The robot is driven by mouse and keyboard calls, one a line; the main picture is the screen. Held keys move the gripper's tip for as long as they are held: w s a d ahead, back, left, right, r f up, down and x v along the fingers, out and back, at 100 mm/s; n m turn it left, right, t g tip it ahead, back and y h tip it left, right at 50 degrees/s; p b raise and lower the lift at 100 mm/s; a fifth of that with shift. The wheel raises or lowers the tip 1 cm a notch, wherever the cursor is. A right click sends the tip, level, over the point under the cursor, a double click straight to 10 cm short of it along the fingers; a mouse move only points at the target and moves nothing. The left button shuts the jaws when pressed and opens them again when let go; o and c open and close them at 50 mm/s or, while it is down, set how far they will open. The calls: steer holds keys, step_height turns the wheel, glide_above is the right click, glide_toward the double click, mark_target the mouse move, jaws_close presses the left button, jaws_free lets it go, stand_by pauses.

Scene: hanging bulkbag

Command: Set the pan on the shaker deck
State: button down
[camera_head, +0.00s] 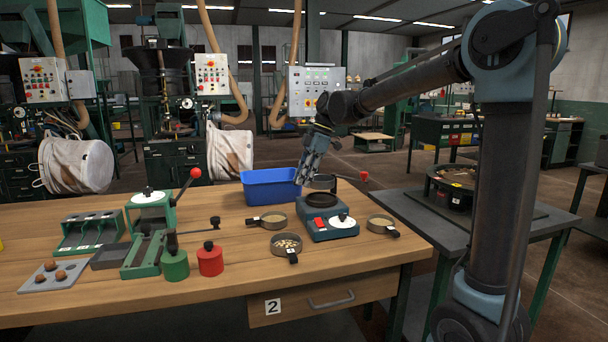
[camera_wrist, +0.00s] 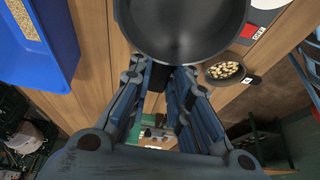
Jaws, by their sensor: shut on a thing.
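My gripper (camera_head: 311,176) is shut on the handle of a dark, round, empty pan, which fills the top middle of the wrist view (camera_wrist: 185,28). The shaker (camera_head: 331,228) is a blue-grey box with a red switch, a white dial and a dark round deck (camera_head: 319,200) on top. The pan appears above table height, beyond the deck; the exact gap cannot be told. In the wrist view my fingers (camera_wrist: 165,85) close on the handle; part of the shaker (camera_wrist: 262,12) shows at top right.
A blue bin (camera_head: 268,188) holding grain stands left of my gripper. Small handled pans stand around the shaker: one at left (camera_head: 266,222), one with pale pieces in front (camera_head: 286,244), one at right (camera_head: 381,225).

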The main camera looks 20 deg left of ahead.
steer(key=shift+d+f, duration=0.1)
steer(key=shift+f, duration=2.25)
steer(key=c, duration=1.4)
jaws_free()
steer(key=shift+r, duration=3.5)
steer(key=shift+d, duration=0.1)
